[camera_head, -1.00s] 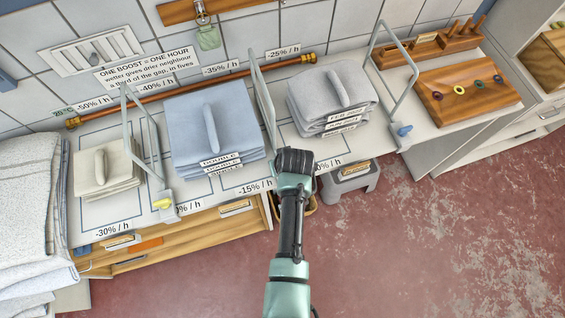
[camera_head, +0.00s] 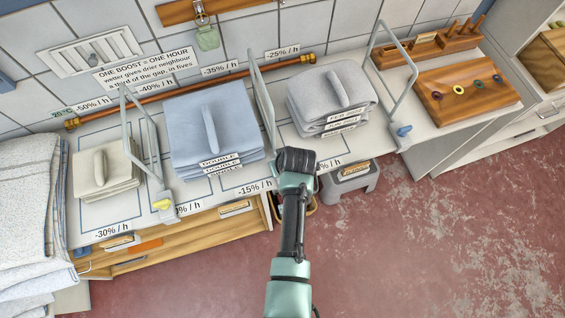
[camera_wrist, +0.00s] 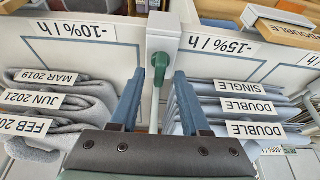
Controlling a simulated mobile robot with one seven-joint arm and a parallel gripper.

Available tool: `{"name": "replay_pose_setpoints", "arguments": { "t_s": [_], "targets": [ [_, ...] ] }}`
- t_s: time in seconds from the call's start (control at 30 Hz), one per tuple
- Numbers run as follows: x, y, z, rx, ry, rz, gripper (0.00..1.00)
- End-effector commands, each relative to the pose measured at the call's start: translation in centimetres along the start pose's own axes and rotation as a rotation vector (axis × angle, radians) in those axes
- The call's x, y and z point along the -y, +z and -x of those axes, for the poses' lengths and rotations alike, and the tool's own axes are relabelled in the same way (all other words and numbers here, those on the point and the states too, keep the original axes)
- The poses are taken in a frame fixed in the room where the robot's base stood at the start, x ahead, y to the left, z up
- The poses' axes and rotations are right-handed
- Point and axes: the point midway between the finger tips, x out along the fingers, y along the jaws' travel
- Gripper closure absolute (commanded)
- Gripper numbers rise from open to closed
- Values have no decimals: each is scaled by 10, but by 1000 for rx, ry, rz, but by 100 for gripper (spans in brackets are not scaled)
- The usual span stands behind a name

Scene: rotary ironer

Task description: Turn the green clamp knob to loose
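The green clamp knob (camera_wrist: 160,63) shows in the wrist view on the front of a pale clamp block (camera_wrist: 163,35) at the shelf's edge. My gripper (camera_wrist: 159,76) is open, one blue finger on each side just below the knob in the picture. The knob lies in line with the gap between the fingertips; I cannot tell whether either finger touches it. In the head view my wrist (camera_head: 297,162) is at the shelf's front edge by the middle wire divider (camera_head: 262,98) and hides the knob and my fingers.
Folded blue linen (camera_head: 190,125) and grey linen (camera_head: 310,115) lie either side of the divider. Other dividers have a yellow knob (camera_head: 163,204) and a blue knob (camera_head: 404,131). A grey stool (camera_head: 352,181) stands below the shelf. Red floor is clear at the right.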

Motion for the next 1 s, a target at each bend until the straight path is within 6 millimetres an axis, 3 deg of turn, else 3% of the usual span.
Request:
{"name": "replay_pose_setpoints", "arguments": {
  "t_s": [0.2, 0.37, 1.0],
  "targets": [
    [0, 0, 2, -1, 1, -1, 54],
    [-1, 0, 15, -2, 2, -1, 54],
    [0, 0, 113, -3, 1, -1, 54]
  ]
}}
